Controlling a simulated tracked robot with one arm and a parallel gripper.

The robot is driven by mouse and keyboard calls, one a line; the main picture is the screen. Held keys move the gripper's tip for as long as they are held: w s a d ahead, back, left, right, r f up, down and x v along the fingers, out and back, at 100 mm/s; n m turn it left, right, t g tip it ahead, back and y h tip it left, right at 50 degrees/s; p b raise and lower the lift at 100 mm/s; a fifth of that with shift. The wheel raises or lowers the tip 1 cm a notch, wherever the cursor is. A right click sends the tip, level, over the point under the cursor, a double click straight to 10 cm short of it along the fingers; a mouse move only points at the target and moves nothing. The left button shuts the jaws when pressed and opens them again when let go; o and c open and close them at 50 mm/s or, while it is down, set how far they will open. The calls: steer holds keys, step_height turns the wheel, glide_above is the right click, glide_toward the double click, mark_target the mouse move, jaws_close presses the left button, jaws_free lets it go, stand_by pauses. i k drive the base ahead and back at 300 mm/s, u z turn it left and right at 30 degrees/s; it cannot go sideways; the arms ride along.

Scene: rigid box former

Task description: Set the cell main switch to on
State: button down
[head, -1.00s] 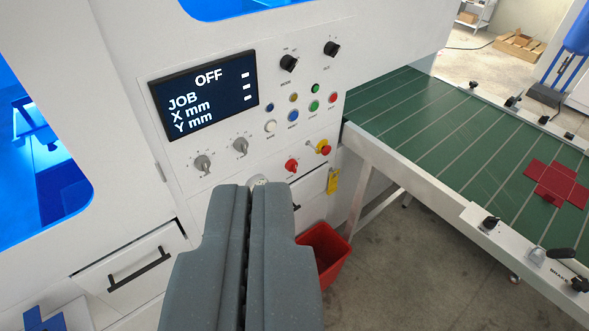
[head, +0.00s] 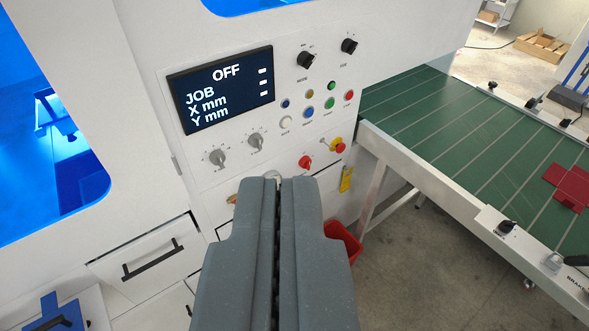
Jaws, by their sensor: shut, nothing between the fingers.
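The control panel (head: 185,160) has a dark screen (head: 222,90) that reads OFF, JOB, X mm and Y mm. A red rotary knob (head: 305,162) sits low on the panel and looks like the main switch; its label is too small to read. My gripper (head: 278,181) is shut and empty. Its tips appear just below and left of the red knob in the picture, and I see no contact. The fingers hide part of the panel below the screen, including most of a light round part (head: 271,176).
A red mushroom button (head: 340,148) on yellow lies right of the knob, with a yellow tag (head: 347,178) below. Several buttons and two black selectors are above. A green conveyor (head: 470,150) with a red flat piece (head: 570,187) runs right. A red bin (head: 344,240) stands below.

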mark_target(304, 163)
steer(key=z, duration=0.35)
steer(key=i, duration=1.2)
steer(key=u, duration=0.3)
